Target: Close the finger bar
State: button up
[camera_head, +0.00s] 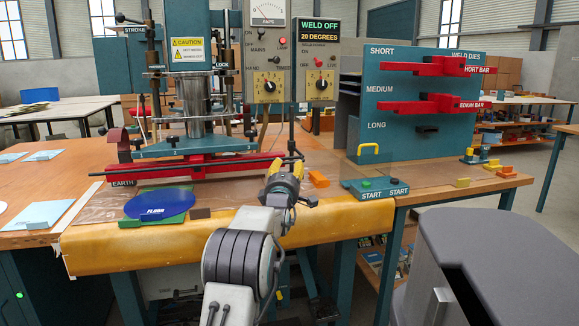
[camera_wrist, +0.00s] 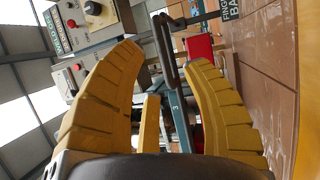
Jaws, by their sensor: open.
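My gripper (camera_head: 285,170) is open at the right end of the welding press, by the end of its long red bar (camera_head: 205,172). A red end piece (camera_wrist: 199,47) shows behind the gap. A label (camera_wrist: 230,8) starting "FINGER BA" is partly cut off at the top right.
A blue disc (camera_head: 158,203) on a green base lies on the bench left of my arm. A teal weld-die rack (camera_head: 415,110) rises behind. The yellow bench edge (camera_head: 150,247) runs in front.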

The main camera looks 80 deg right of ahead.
aim_at(290, 162)
jog(key=shift+d+r+b, duration=0.1)
jog(key=shift+d+b, duration=0.5)
jog(key=shift+d, duration=0.7)
jog(key=shift+d+r+p, duration=0.15)
jog(key=shift+d+p, duration=0.05)
jog(key=shift+d, duration=0.4)
jog(key=shift+d+r+p, duration=0.15)
jog(key=shift+d+p, duration=0.05)
jog(key=shift+d, duration=0.35)
grip_shut()
